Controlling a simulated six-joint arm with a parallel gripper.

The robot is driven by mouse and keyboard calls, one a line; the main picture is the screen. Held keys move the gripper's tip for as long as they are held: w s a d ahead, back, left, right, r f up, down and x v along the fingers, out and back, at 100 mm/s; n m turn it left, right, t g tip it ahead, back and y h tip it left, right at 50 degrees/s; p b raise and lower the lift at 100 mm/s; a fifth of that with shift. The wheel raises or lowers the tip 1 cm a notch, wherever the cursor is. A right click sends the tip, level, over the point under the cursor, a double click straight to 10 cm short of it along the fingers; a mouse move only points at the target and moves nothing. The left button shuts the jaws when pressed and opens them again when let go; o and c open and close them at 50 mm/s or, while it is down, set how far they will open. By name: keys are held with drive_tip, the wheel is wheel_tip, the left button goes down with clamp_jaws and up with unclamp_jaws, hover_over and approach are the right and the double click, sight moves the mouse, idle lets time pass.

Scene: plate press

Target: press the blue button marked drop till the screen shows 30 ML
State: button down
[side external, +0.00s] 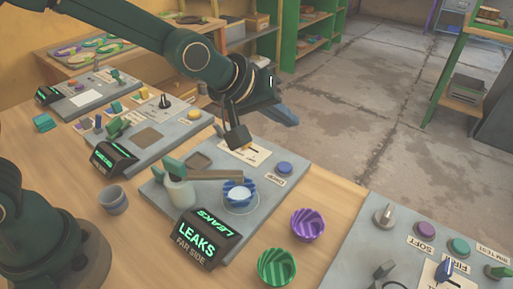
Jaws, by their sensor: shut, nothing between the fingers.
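The blue button (284,168) sits on the right side of a grey panel (290,195), with a small label reading DROP (276,180) beside it. The black screen (202,236) at the panel's front reads LEAKS in green, with FAR SIDE below. No ML figure shows on it. My gripper (238,140) is shut and empty, pointing down over the back part of this panel, to the left of and behind the blue button. It looks apart from the button. Its fingertips partly cover a pale label plate (254,154).
A blue fluted cup (229,197) with something white inside stands on the panel under a wooden-looking bar (215,175). A purple cup (308,225) and a green cup (277,267) stand to the right and front. Other control panels (355,245) lie on both sides.

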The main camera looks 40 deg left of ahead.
sight(281, 169)
idle(0.3)
drive_tip(key=shift+f, duration=4.35)
drive_tip(key=shift+f, duration=0.4)
drive_tip(key=shift+f, duration=0.4)
drive_tip(key=shift+r, duration=0.85)
